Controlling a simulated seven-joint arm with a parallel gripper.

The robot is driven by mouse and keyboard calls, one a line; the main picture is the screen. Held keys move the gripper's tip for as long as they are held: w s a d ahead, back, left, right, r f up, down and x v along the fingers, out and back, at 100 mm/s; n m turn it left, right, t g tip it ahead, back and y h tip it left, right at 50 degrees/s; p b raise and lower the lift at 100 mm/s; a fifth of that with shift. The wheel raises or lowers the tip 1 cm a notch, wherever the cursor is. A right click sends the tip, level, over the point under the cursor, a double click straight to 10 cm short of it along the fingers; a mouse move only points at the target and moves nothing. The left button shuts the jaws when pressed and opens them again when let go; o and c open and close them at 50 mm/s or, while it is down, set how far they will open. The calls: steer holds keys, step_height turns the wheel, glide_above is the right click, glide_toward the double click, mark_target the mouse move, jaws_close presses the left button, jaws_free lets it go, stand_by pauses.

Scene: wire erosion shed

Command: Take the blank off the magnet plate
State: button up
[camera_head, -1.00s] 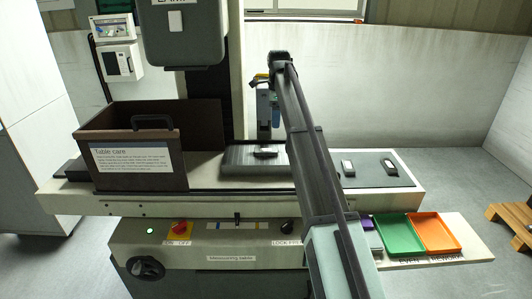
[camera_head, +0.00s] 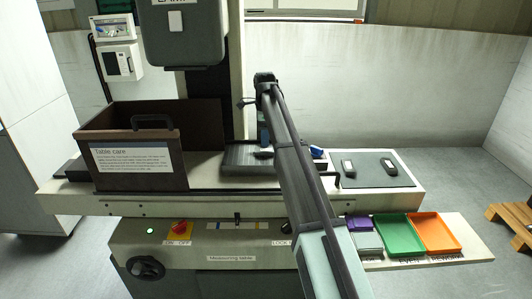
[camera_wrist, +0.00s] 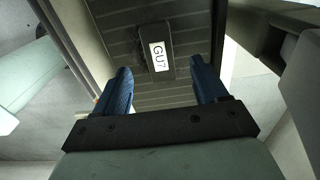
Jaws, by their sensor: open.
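In the head view the plate (camera_head: 240,158) sits mid-table, and the blank (camera_head: 265,153) is partly hidden by my arm and a finger. My gripper (camera_wrist: 160,80) is open, with blue fingers pointing at the plate. In the wrist view the blank's near end lies between the fingertips, with a gap on each side. I cannot tell how high the fingertips are above the plate.
A brown guard box (camera_head: 130,160) stands left of the plate. A dark mat (camera_head: 370,170) on the right holds two small blocks. Purple (camera_head: 359,224), green (camera_head: 400,234) and orange (camera_head: 434,232) trays sit at the front right. A machine head (camera_head: 182,35) hangs above, behind.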

mark_target(266, 150)
steer(key=shift+s+d+f, duration=0.1)
steer(key=shift+d+f, duration=0.05)
steer(key=shift+f, duration=1.2)
steer(key=shift+d+f, duration=0.1)
steer(key=shift+f, duration=1.2)
jaws_close()
